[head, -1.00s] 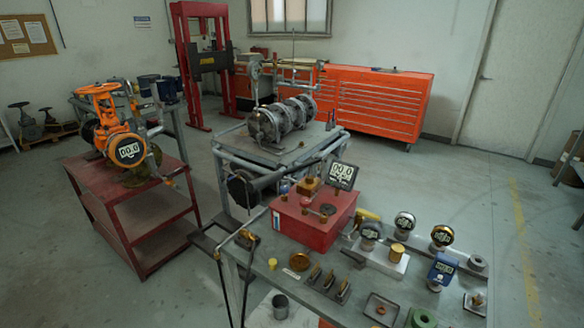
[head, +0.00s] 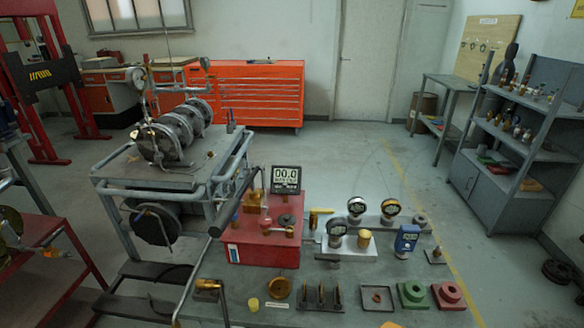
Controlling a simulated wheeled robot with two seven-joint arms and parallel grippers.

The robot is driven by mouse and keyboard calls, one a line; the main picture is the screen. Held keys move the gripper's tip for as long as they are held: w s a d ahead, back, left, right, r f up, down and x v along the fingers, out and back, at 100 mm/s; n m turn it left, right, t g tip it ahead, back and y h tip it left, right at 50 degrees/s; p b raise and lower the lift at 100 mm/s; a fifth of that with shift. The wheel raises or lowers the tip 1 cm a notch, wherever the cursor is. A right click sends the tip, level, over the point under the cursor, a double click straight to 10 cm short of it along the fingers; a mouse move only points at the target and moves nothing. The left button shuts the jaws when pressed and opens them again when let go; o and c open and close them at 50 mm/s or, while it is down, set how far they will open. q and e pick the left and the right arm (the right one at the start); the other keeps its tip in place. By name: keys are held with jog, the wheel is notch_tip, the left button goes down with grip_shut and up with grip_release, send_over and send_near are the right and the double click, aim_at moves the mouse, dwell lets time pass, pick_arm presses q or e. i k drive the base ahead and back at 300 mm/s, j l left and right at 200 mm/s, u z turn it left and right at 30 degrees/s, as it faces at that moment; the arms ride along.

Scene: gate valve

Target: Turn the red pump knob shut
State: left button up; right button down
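The red pump (head: 262,250) is a red box on the workbench, near the middle of the head view. A display reading 00.0 (head: 286,180) stands at its back. On its top are a dark round knob (head: 287,219), a small reddish part (head: 266,222) and brass fittings (head: 252,200). These parts are small, and I cannot tell for sure which one is the task's knob or how far it is turned. Neither of my grippers is in view.
Dial gauges (head: 336,229), a blue device (head: 407,239), green (head: 411,294) and red (head: 447,295) blocks crowd the workbench. A grey metal cart (head: 150,178) with flanged machinery stands at left. Floor is clear toward the grey shelf (head: 505,195) at right.

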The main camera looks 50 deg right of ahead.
aim_at(265, 221)
jog(key=i+j+z, duration=0.1)
jog(key=z, duration=0.4)
jog(key=i+j+z, duration=0.1)
jog(key=j+z, duration=0.2)
jog(key=z, duration=0.2)
jog(key=j+z, duration=0.25)
jog(key=z, duration=0.25)
jog(key=j+z, duration=0.3)
jog(key=z, duration=0.15)
jog(key=j+z, duration=0.25)
jog(key=z, duration=0.25)
